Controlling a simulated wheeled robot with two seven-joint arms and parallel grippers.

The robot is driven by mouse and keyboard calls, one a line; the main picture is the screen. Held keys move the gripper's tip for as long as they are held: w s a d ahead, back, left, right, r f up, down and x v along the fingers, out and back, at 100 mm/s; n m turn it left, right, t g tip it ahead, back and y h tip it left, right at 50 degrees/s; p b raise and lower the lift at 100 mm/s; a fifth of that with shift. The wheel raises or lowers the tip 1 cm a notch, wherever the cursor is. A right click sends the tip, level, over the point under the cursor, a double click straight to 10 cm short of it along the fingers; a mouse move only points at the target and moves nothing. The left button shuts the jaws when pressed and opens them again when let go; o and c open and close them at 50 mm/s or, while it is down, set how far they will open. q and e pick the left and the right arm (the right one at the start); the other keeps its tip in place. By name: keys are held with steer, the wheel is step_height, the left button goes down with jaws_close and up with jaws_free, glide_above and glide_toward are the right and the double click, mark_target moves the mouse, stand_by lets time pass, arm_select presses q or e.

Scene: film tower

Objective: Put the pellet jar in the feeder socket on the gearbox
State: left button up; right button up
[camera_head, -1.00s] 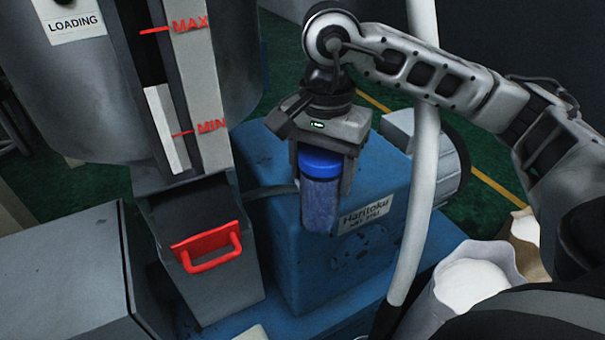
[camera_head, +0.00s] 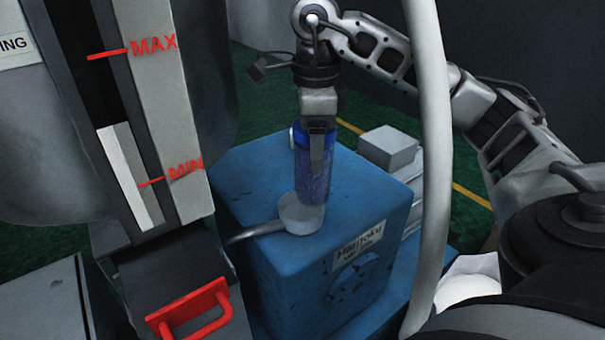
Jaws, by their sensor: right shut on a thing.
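The pellet jar (camera_head: 313,183) is a clear cylinder with a blue lid and bluish contents. My right gripper (camera_head: 316,150) is shut on it near the lid and holds it nearly upright, slightly tilted. The feeder socket (camera_head: 301,214) is a round grey cup on top of the blue gearbox (camera_head: 265,187). The jar's lower end overlaps the socket's rim in the head view; I cannot tell whether it is inside, touching or just above. My left gripper is not in view.
A grey hopper column with red MAX and MIN marks (camera_head: 140,150) stands close on the left, with a red handle (camera_head: 190,312) below. A pale vertical pipe (camera_head: 433,160) crosses in front of my right arm. A white sack (camera_head: 468,283) is at lower right.

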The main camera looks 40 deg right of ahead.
steer(key=w+f, duration=0.1)
steer(key=f, duration=0.1)
steer(key=w+d+f, duration=0.1)
steer(key=w+f, duration=0.1)
steer(key=shift+d, duration=0.1)
steer(key=f, duration=0.2)
steer(key=w+f+p, duration=0.1)
steer(key=f, duration=0.1)
steer(key=shift+w+d+f, duration=0.2)
steer(key=shift+f, duration=0.15)
steer(key=shift+f, duration=0.2)
steer(key=o, duration=1.2)
steer(key=shift+r, duration=0.15)
